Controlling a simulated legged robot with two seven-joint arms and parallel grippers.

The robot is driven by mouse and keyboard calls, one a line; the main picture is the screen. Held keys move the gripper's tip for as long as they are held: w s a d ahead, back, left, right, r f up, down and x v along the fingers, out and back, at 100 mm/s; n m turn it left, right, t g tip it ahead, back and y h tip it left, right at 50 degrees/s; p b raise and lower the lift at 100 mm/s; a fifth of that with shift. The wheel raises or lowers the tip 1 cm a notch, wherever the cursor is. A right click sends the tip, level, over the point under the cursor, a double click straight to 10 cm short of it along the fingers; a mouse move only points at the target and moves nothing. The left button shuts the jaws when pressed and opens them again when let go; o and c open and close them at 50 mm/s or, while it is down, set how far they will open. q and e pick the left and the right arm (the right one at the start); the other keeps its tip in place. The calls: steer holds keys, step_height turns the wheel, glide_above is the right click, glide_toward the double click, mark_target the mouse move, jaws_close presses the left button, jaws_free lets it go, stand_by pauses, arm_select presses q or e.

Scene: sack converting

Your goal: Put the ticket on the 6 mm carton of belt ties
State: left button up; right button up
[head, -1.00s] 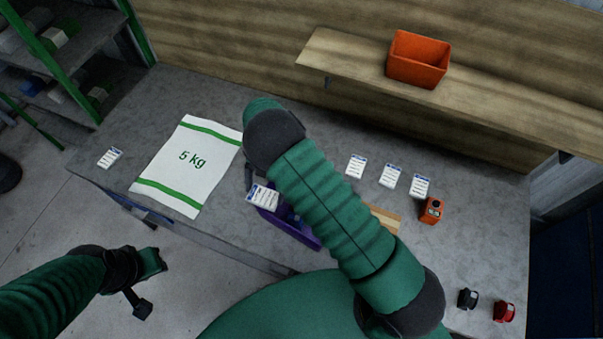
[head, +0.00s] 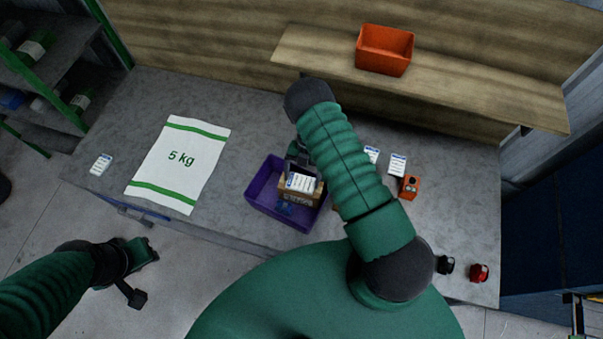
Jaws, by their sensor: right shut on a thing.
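My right gripper (head: 297,160) is shut on a white ticket (head: 301,182) with a blue top edge; the forearm partly hides the fingers. The ticket is over a small brown carton (head: 293,197) with dark print, at the right side of a purple bin (head: 262,203). I cannot tell whether the ticket touches the carton, and the size print is too small to read. My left gripper (head: 138,272) hangs off the bench's front edge at lower left; its jaw opening is unclear.
More tickets lie on the bench (head: 235,100): one at far left (head: 101,164), others at right (head: 397,164). An orange device (head: 409,187), a black item (head: 445,264) and a red item (head: 479,272) sit right. An orange bin (head: 384,50) stands on the shelf.

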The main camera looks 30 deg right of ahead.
steer(key=shift+s+a, duration=0.1)
steer(key=shift+s, duration=0.1)
steer(key=o, duration=0.9)
steer(key=shift+f, duration=0.1)
steer(key=shift+o, duration=1.4)
steer(key=shift+w+a, duration=0.1)
steer(key=shift+w, duration=0.05)
